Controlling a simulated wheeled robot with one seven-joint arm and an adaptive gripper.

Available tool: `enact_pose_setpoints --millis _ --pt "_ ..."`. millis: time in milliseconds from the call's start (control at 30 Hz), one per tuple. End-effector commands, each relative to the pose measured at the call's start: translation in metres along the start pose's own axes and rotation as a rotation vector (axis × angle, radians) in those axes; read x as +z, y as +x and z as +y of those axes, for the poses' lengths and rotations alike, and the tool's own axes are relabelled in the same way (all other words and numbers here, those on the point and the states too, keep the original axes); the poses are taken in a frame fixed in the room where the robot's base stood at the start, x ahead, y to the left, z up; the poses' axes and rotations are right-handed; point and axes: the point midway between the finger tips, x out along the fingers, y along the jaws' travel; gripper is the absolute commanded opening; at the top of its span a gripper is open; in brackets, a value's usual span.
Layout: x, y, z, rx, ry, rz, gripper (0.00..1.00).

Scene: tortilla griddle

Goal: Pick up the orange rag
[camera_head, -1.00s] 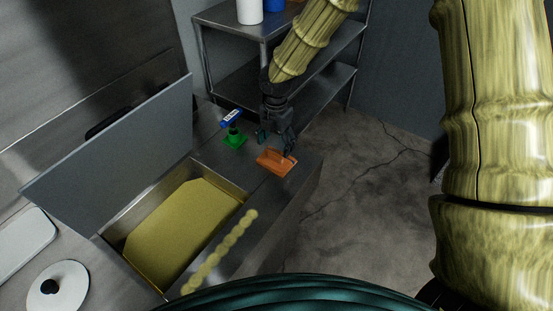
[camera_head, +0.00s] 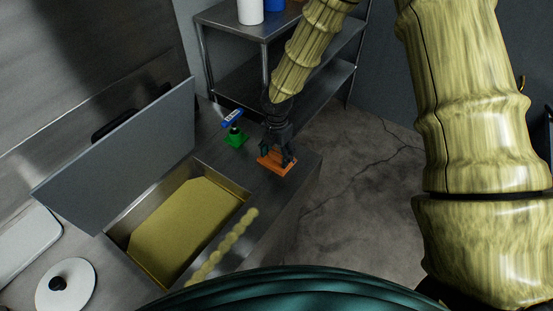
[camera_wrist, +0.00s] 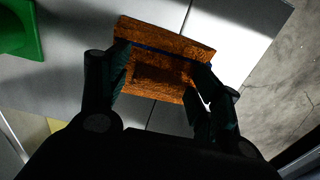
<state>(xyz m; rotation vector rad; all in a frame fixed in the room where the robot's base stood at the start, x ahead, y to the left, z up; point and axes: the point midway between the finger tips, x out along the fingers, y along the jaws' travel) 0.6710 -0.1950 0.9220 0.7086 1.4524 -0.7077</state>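The orange rag (camera_head: 282,169) lies flat on the metal counter near its right corner, partly hidden by my gripper (camera_head: 278,156). In the wrist view the rag (camera_wrist: 168,58) shows a rough orange surface with a dark line across it and a darker raised part nearer my gripper. My gripper (camera_wrist: 163,97) is open, one dark finger on each side of the rag's nearer part. The right finger overlaps the rag's edge; I cannot tell whether either finger touches it.
A green-based holder with a blue item (camera_head: 235,134) stands just left of the rag. An open bin (camera_head: 238,192) with a yellowish inside and a raised lid (camera_head: 125,160) is to the left. A metal shelf (camera_head: 225,20) stands behind. The counter's right edge is close to the rag.

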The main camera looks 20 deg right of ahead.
Motion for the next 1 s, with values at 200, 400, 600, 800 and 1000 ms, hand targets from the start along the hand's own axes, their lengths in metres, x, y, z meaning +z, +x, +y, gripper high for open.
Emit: enact_pose_setpoints --millis 200,400,600,800,1000 --pt "0.000 0.000 0.000 0.000 0.000 0.000 0.28" --pt "0.000 0.000 0.000 0.000 0.000 0.000 0.28" --pt "0.001 -0.005 0.000 0.002 0.001 -0.001 0.28" --pt "0.001 -0.020 0.000 0.002 0.002 0.000 0.28" --pt "-0.011 -0.034 -0.002 0.000 -0.003 -0.001 0.28"
